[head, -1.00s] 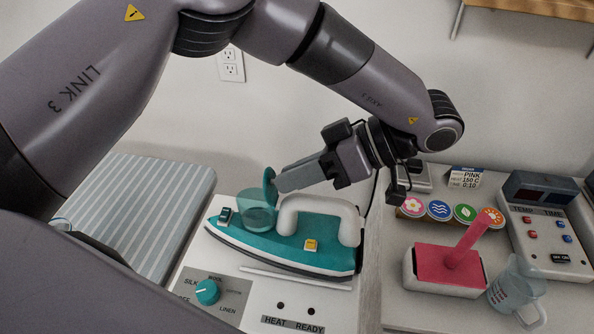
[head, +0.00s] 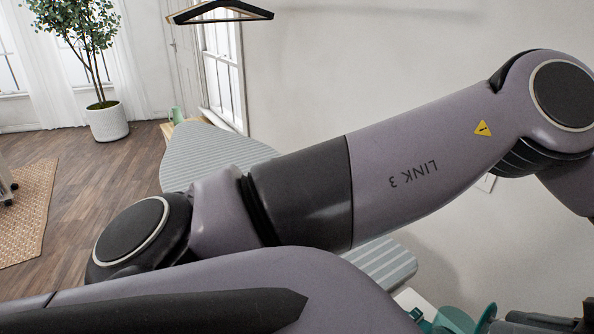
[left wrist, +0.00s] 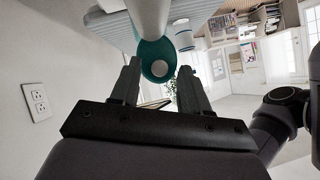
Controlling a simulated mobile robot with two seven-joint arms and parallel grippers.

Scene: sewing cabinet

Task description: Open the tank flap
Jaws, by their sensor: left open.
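The iron's teal water tank (head: 455,319) shows at the bottom edge of the head view, cut off by the frame. The teal tank flap (head: 487,317) stands raised beside it, tilted up from the tank. In the left wrist view, my left gripper (left wrist: 159,68) is open. A round teal part with a pale disc inside (left wrist: 157,58) lies ahead of the gap between its fingers; whether they touch it I cannot tell. Most of the iron is out of the head view. My right gripper is not in view.
My left arm crosses the head view and hides much of the striped ironing board (head: 215,150). A potted plant (head: 107,122) stands on the floor at the far left. A hanger (head: 220,11) hangs above. A wall outlet (left wrist: 37,101) shows in the left wrist view.

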